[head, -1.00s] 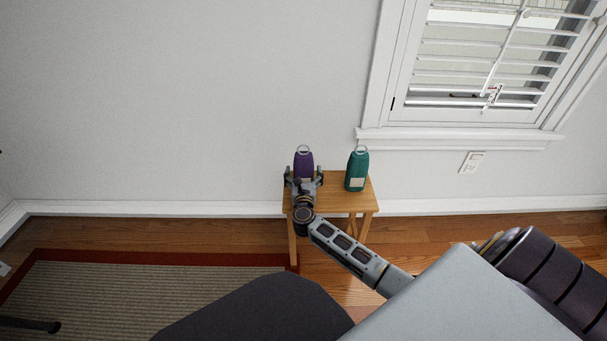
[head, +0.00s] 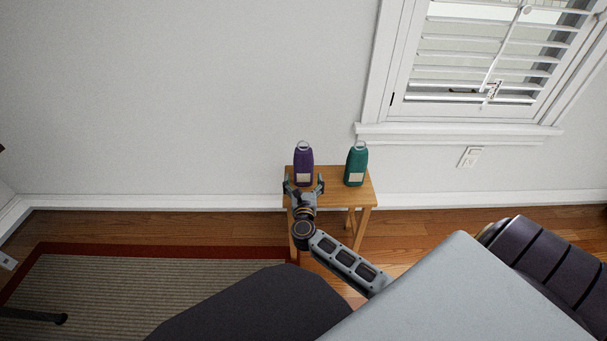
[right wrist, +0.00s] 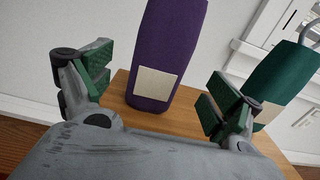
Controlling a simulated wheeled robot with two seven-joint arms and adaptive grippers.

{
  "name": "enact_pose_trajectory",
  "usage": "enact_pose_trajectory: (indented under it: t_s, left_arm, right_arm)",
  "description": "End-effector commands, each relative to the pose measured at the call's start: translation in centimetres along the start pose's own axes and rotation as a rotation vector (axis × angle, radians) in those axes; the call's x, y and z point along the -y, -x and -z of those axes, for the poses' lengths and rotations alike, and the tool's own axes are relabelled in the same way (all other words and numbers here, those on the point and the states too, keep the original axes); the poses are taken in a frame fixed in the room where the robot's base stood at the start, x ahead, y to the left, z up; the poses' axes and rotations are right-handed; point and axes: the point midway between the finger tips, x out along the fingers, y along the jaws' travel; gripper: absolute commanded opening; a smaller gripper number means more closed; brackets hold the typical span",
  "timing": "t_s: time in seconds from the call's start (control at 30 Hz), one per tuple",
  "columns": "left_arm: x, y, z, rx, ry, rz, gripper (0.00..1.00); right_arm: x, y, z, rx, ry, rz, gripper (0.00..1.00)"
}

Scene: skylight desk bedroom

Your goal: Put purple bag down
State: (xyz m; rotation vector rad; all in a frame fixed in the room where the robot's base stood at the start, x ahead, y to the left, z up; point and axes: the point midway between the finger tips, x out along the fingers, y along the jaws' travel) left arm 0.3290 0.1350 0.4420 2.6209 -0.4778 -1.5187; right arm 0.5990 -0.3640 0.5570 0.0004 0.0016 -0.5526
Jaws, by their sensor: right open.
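The purple bag (head: 304,164), with a pale label and a ring on top, stands upright on a small wooden table (head: 335,190). It also shows in the right wrist view (right wrist: 168,50), where its base rests on the tabletop (right wrist: 165,119). My right gripper (head: 304,187) is open just in front of the bag. In the right wrist view its green-padded fingers (right wrist: 160,92) are spread wide to either side, with the bag beyond and between them, apart from both. My left gripper is not in view.
A teal bag (head: 356,165) stands on the same table, right of the purple one, close to my right finger in the wrist view. A white wall and a shuttered window (head: 480,60) are behind. A striped rug (head: 150,295) lies on the wooden floor at left.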

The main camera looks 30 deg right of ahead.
Motion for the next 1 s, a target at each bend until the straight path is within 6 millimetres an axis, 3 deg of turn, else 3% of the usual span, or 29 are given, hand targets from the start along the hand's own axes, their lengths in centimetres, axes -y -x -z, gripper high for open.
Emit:
enact_pose_trajectory:
  t_s: [0.43, 0.67, 1.0]
  left_arm:
    - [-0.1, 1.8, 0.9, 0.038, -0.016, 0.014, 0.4]
    - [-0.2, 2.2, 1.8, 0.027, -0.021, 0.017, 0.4]
    - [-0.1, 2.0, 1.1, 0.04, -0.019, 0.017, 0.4]
  right_arm:
    - [0.0, 4.5, 0.0, -0.001, 0.0, 0.001, 0.91]
    - [0.0, 5.1, 0.0, -0.001, 0.0, 0.001, 0.91]
    - [0.0, 5.1, 0.0, 0.0, 0.0, 0.001, 0.91]
